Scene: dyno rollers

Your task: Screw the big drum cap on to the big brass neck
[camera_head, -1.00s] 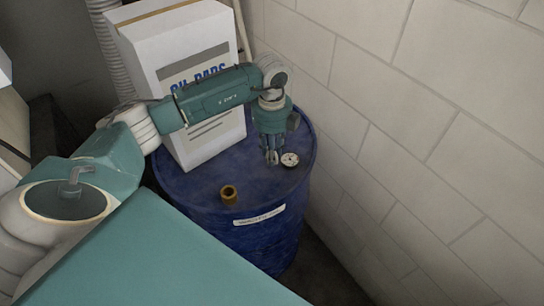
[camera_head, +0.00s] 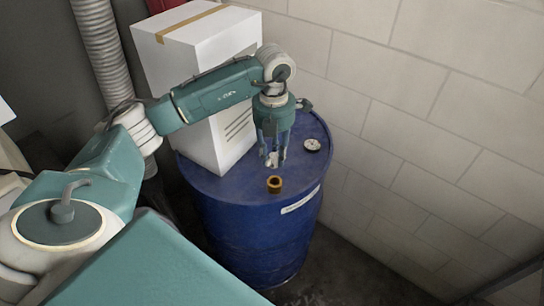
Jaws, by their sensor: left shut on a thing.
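A blue drum (camera_head: 240,215) stands near the wall. The short brass neck (camera_head: 275,184) rises from the front of its top. My left gripper (camera_head: 273,157) points down above the drum top, just behind the neck in the picture. It is shut on a small pale piece (camera_head: 272,160) between its fingertips, which looks like the big drum cap; the fingers partly hide it. The piece appears apart from the neck. A round whitish disc (camera_head: 312,145) lies on the drum top to the right of the gripper. My right gripper is not in view.
A tall white carton (camera_head: 195,60) stands on the left and back of the drum top, close behind my left forearm. A pale block wall (camera_head: 420,120) closes off the right side. A ribbed grey hose (camera_head: 102,50) hangs at the left.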

